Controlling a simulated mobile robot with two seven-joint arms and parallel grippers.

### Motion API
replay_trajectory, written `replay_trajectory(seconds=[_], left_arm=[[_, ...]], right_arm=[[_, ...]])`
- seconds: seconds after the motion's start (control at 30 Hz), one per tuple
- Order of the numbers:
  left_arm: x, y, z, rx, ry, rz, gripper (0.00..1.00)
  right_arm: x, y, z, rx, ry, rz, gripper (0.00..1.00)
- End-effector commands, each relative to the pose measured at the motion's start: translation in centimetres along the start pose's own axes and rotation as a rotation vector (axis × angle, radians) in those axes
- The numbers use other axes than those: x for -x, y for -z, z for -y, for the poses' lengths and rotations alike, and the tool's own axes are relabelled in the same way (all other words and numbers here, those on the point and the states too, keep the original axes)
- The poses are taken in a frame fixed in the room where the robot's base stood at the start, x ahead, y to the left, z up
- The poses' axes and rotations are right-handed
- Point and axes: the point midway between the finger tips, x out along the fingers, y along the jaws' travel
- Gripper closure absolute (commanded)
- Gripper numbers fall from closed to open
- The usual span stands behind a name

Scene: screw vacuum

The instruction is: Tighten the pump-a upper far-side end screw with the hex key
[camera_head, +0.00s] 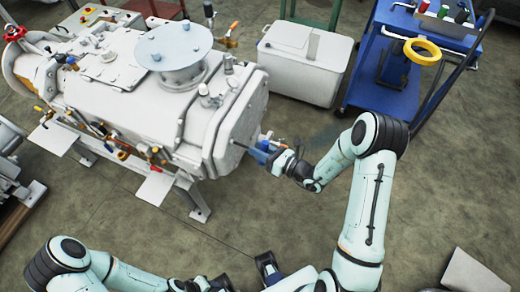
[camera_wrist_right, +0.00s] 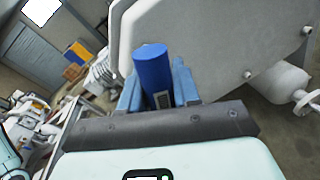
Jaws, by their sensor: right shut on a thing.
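Pump-a (camera_head: 150,90) is a large off-white machine on a stand, its flat end plate (camera_head: 240,120) facing my right arm. My right gripper (camera_head: 264,154) is beside this plate, shut on the blue handle of the hex key (camera_wrist_right: 152,70). In the right wrist view the handle stands between the blue fingers, close to the pale end plate (camera_wrist_right: 215,45). Small screw heads (camera_wrist_right: 247,74) show on the plate's edge.
A white lidded box (camera_head: 305,65) stands behind my right gripper. A blue cart (camera_head: 378,90) with a yellow ring (camera_head: 422,51) is at the upper right. A grey sheet (camera_head: 478,275) lies at the lower right. The floor below the pump is mostly clear.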

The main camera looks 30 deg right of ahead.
Motion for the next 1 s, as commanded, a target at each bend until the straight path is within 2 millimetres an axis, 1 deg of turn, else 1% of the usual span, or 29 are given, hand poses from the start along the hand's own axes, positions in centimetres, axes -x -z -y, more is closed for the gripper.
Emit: replay_trajectory(seconds=[0.07, 0.8, 1.0], left_arm=[[0.0, 0.0, 0.0, 0.000, 0.000, 0.000, 0.57], [0.0, 0.0, 0.0, 0.000, 0.000, 0.000, 0.57], [0.0, 0.0, 0.0, 0.000, 0.000, 0.000, 0.57]], right_arm=[[0.1, -0.1, -0.1, 0.001, -0.006, 0.004, 1.00], [4.5, 0.0, 1.0, 0.000, 0.001, 0.002, 1.00], [4.9, 0.0, 1.0, 0.000, -0.001, 0.002, 1.00]])
